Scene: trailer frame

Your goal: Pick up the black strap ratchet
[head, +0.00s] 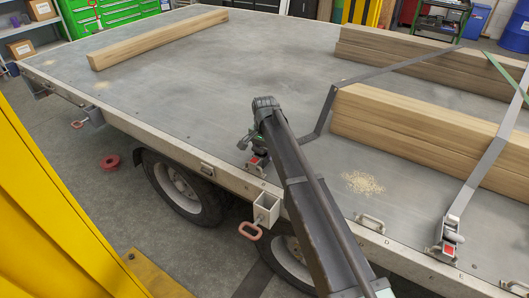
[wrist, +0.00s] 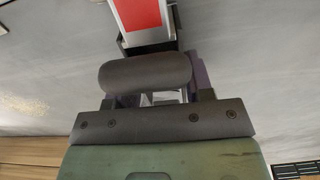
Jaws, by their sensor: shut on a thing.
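The black strap ratchet (head: 256,161) sits at the near side edge of the trailer bed, with a red patch on it. In the wrist view its red face (wrist: 140,14) is at the top centre, and a dark rounded handle (wrist: 145,73) lies across in front of my gripper. My gripper (head: 257,143) is at the ratchet and shut on it. The arm and gripper hide part of the ratchet in the head view. A dark strap (head: 325,110) rises beside my arm and runs over the timber.
A second ratchet (head: 447,246) with a lighter strap (head: 486,160) stands at the right edge. Timber beams (head: 400,135) lie at the right, and a single beam (head: 160,38) at the back left. The middle of the trailer bed (head: 230,80) is clear.

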